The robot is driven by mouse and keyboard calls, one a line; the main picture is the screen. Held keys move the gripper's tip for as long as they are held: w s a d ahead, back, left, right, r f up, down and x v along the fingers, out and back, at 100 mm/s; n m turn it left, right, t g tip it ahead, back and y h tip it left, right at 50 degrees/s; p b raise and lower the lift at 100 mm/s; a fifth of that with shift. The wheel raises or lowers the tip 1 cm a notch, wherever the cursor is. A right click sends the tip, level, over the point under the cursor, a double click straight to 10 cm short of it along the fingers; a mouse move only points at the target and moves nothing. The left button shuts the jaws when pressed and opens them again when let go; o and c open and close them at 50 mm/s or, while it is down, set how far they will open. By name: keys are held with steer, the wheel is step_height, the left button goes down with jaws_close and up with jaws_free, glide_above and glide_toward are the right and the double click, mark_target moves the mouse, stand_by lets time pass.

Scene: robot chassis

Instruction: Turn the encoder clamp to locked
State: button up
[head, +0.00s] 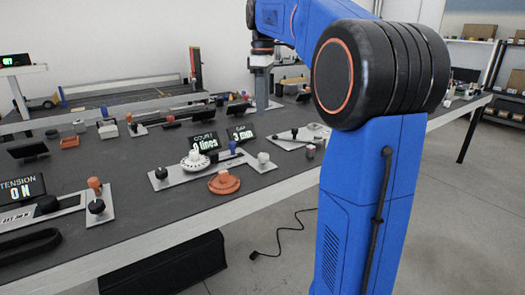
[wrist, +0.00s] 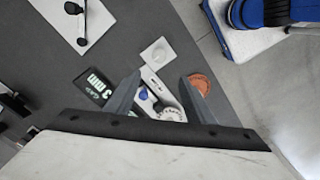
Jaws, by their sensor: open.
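A pale fixture plate in the middle of the table carries a white toothed dial (head: 195,160), a small blue lever (head: 232,147) and a black knob (head: 161,173). Displays behind it read "COUNT 0 lines" (head: 202,143) and "GAP 3 mm" (head: 241,133). I cannot tell for certain which part is the encoder clamp, nor read a locked mark. My gripper (head: 262,108) points down over the table in the head view. In the wrist view its fingers (wrist: 160,88) are apart and empty. The blue lever (wrist: 143,93) and white dial (wrist: 171,114) show between them, lower down.
An orange disc (head: 224,182) lies in front of the dial. A white knob (head: 263,157) stands on a pale plate to its right. At the left is a "TENSION ON" display (head: 22,189) near an orange-topped lever (head: 95,184). My blue arm covers the table's right part.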

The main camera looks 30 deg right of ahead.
mark_target(263, 155)
step_height(263, 155, down, 17)
steer(key=shift+w+d+f, duration=0.1)
steer(key=shift+w+f, duration=0.05)
stand_by(0.6)
steer(key=c, duration=1.1)
